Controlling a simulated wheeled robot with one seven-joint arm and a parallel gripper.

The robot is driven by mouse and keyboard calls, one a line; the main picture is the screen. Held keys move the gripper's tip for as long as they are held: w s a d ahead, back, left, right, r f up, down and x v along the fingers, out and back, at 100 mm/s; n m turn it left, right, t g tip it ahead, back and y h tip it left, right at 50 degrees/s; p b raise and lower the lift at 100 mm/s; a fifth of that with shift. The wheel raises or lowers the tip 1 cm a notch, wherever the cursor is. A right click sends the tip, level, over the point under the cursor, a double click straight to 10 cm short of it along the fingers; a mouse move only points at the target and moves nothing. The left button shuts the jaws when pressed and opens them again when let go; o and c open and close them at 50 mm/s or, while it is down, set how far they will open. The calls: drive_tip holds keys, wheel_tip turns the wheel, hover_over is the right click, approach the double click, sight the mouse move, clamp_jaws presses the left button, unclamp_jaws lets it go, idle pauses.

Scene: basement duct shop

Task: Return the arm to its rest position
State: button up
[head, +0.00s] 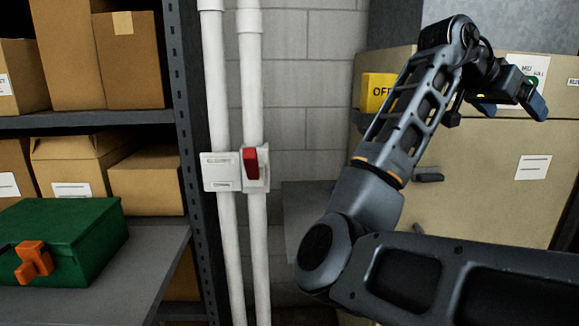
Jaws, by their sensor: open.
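My arm reaches in from the lower right, bends at an elbow low in the middle and rises to the upper right. My gripper (516,104) is at the upper right, in front of a large tan cabinet or box. It is open, with dark blue fingertips pointing down, and I see nothing between them. Whether it touches the tan surface behind it I cannot tell.
Left, a shelf holds cardboard boxes (132,60) and a green case (60,235) with an orange latch (33,262).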

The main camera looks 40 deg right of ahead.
drive_tip(key=w+a+f+n+t+h, duration=0.3)
drive_tip(key=w+f+n+t, duration=0.1)
drive_tip(key=f+n+t, duration=0.15)
drive_tip(key=w+a+f+n+t+h, duration=0.3)
drive_tip(key=w+f+n+t+h, duration=0.1)
drive_tip(key=f+n, duration=0.25)
drive_tip(key=s+a+f+n+t+y, duration=0.2)
drive_tip(key=a+f+n+t+y, duration=0.6)
drive_tip(key=a+f, duration=0.65)
drive_tip(key=s+a+f+n+t+y, duration=0.25)
drive_tip(key=s+a+f+y, duration=0.55)
drive_tip(key=s+a, duration=0.6)
drive_tip(key=s+a+r+m+g+y, duration=0.1)
drive_tip(key=s+a+y, duration=0.1)
drive_tip(key=s+a, duration=0.8)
drive_tip(key=s, duration=0.3)
drive_tip(key=shift+s+r+m, duration=0.3)
drive_tip(key=shift+m, duration=0.05)
drive_tip(key=shift+a, duration=0.1)
